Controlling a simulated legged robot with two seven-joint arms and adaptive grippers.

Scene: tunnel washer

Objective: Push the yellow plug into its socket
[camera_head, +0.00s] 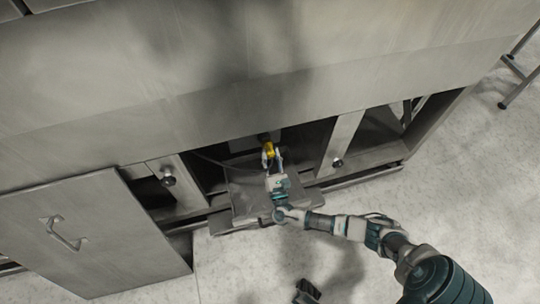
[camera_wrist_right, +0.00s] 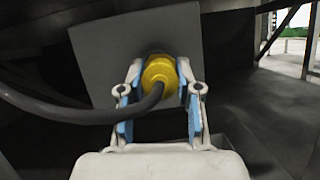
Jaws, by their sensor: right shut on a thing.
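The yellow plug (camera_head: 268,149) is inside the open bay of the steel machine. In the right wrist view the plug (camera_wrist_right: 160,72) is round, with a dark cable (camera_wrist_right: 90,115) running from it to the left. My right gripper (camera_head: 272,160) has its fingers on both sides of the plug and is shut on it. The right gripper (camera_wrist_right: 158,85) has blue finger pads. The plug faces a grey panel (camera_wrist_right: 100,60); the socket is hidden behind the plug, so I cannot tell how far in it sits.
A steel door with a handle (camera_head: 65,233) hangs open at the left. A lowered metal flap (camera_head: 245,195) lies beneath my right gripper. Posts with black knobs (camera_head: 338,163) flank the bay.

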